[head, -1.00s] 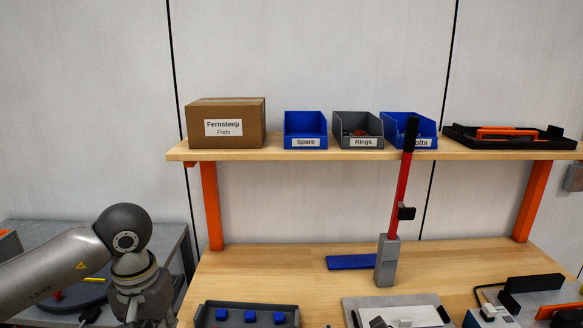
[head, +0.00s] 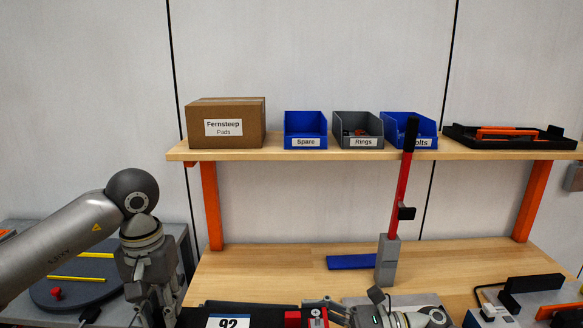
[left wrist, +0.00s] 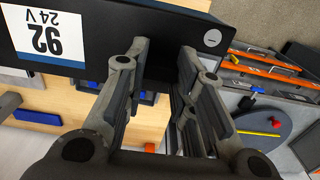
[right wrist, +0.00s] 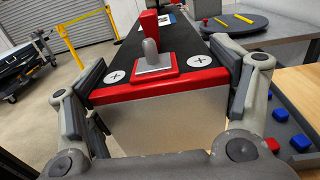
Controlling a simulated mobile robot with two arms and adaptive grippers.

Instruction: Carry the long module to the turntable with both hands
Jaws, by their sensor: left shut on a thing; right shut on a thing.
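The long module (head: 262,309) is black with a white "92" label and a red end, at the bottom edge of the head view. The left wrist view shows its labelled side (left wrist: 110,38); the right wrist view shows its red-trimmed end (right wrist: 150,118). My left gripper (left wrist: 162,52) is shut on the module; its fingertips are cut off in the head view. My right gripper (right wrist: 163,75) is shut across the red end. The turntable (head: 72,291), a dark disc with yellow strips and a red knob, stands at the left, apart from the module; it also shows in the right wrist view (right wrist: 234,27).
The wooden bench (head: 280,263) holds a blue plate (head: 352,262) and a red-handled tool in a grey block (head: 387,262). A shelf (head: 300,153) above carries a carton and bins. A tray with blue blocks (right wrist: 280,115) lies beside the right gripper.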

